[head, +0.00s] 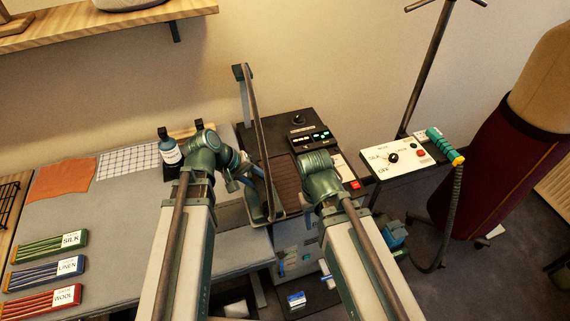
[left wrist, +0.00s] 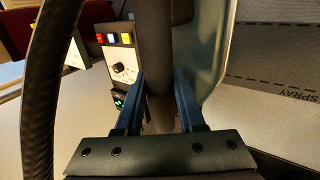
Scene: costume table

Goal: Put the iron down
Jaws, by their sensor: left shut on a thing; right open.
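My left gripper (head: 246,182) is shut on the dark handle of the iron (left wrist: 165,50), between its two blue fingers in the left wrist view (left wrist: 160,100). A smooth grey-green curved surface beside the handle looks like the iron's body. A dark ribbed plate (head: 285,178) lies just right of my left gripper. My right gripper (head: 393,237) is low beyond my right arm, open and partly hidden.
A tall narrow bar (head: 250,110) rises close beside my left gripper. SILK, LINEN and WOOL bundles lie on the grey table (head: 130,230). A control box (head: 382,157) with a green handle is at right, before a dress form (head: 495,165).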

